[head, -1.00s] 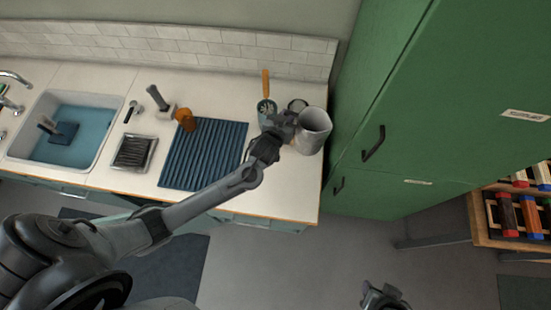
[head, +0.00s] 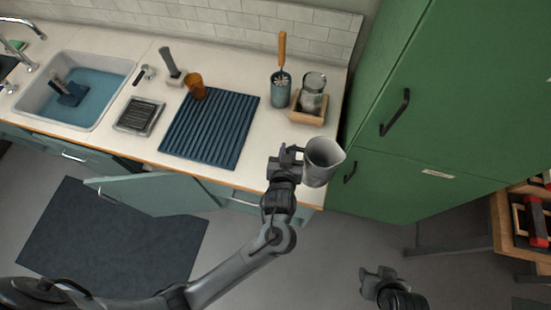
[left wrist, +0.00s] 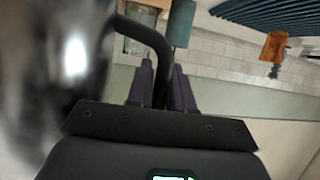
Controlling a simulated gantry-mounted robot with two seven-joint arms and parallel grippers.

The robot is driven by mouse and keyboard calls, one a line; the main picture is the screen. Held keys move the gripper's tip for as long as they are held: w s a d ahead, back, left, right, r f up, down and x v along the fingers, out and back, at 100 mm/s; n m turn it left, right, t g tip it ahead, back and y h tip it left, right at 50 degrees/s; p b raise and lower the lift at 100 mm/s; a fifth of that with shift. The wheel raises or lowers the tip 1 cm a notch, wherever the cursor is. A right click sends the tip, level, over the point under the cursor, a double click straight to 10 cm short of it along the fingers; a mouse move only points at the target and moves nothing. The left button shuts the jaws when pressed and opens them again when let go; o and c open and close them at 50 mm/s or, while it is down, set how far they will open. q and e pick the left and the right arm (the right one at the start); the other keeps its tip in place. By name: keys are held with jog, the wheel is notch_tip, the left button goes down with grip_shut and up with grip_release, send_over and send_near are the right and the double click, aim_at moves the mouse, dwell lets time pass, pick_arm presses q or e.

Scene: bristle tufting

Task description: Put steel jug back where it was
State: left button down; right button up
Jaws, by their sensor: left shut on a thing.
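The steel jug (head: 320,165) is held in the air near the right end of the counter's front edge. Its open top faces up toward the head camera. My left gripper (head: 293,153) is shut on the jug's handle, on the jug's left side. In the left wrist view the shiny jug body (left wrist: 65,60) fills the left, blurred, and the dark handle (left wrist: 150,35) runs to between my left fingertips (left wrist: 162,75). My right gripper (head: 378,273) hangs low over the floor, away from the jug; its jaw gap is unclear.
A glass jar (head: 313,83) stands in a wooden tray (head: 308,117) beside a teal holder (head: 280,96) with a wooden-handled brush. A blue ribbed mat (head: 210,128) and amber cup (head: 196,86) lie left. A cabinet door (head: 155,192) stands open below. The green cabinet (head: 395,150) borders the right.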

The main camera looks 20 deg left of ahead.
pick_arm(q)
jog(key=shift+w+a+f+b, duration=0.35)
jog(key=shift+w+a+f, duration=0.3)
jog(key=shift+a+f, duration=1.1)
jog(key=shift+w+a+f+b, duration=0.35)
jog(key=shift+w+a+f, duration=0.35)
jog(key=shift+a+f, duration=1.05)
jog(key=shift+w+a+f+b, duration=0.35)
jog(key=shift+w+a+f, duration=0.3)
jog(key=shift+a+f, duration=1.1)
jog(key=shift+d+f, duration=0.1)
jog(key=shift+f, duration=0.05)
jog(key=shift+f, duration=0.15)
jog(key=c, duration=1)
grip_release()
